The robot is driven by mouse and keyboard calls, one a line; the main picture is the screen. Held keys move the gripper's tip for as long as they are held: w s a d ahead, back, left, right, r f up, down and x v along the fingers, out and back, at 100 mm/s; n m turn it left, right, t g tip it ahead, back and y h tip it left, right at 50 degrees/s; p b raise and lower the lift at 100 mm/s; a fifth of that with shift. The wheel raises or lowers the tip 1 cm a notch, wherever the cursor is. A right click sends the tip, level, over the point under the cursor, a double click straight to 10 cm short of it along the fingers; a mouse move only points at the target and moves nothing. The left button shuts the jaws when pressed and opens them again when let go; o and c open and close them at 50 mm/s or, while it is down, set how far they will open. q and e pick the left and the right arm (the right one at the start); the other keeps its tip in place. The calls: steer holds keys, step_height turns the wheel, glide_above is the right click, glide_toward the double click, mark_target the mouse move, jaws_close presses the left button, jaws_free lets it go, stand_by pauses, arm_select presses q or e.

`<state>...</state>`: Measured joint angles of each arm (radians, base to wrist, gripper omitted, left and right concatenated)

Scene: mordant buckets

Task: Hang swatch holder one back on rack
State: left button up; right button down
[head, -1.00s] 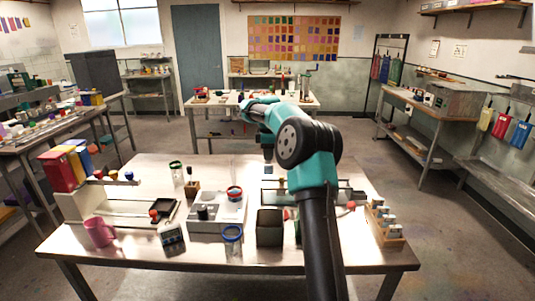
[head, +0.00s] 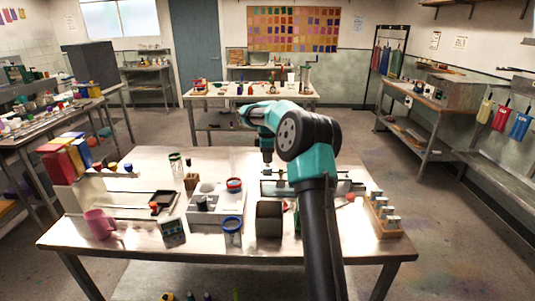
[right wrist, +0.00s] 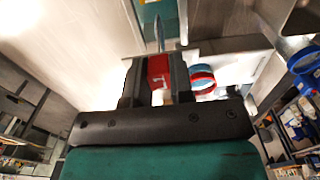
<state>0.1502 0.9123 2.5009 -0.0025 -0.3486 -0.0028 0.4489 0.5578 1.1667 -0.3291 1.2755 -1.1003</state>
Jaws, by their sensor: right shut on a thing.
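My right gripper (head: 267,158) is above the middle of the work table, pointing down. In the right wrist view the gripper (right wrist: 158,82) is shut on a small red piece marked with a white 1 (right wrist: 158,70), which looks like swatch holder one. A thin grey pointed part (right wrist: 158,32) shows just beyond the red piece; I cannot tell whether they touch. In the head view the holder cannot be made out. A low stand with a horizontal rod (head: 325,182) is right of the gripper; I cannot tell whether it is the rack. My left gripper is not in view.
A dark square container (head: 269,220), a blue-rimmed jar (head: 232,232) and a red-rimmed jar (head: 234,185) stand near my right arm. A wooden block with several vials (head: 384,215) is at the right edge. A pink mug (head: 99,224) is at the left.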

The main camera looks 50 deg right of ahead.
steer(key=shift+f, duration=2.7)
steer(key=c, duration=0.9)
jaws_free()
step_height(320, 180, up, 17)
steer(key=shift+r, duration=0.2)
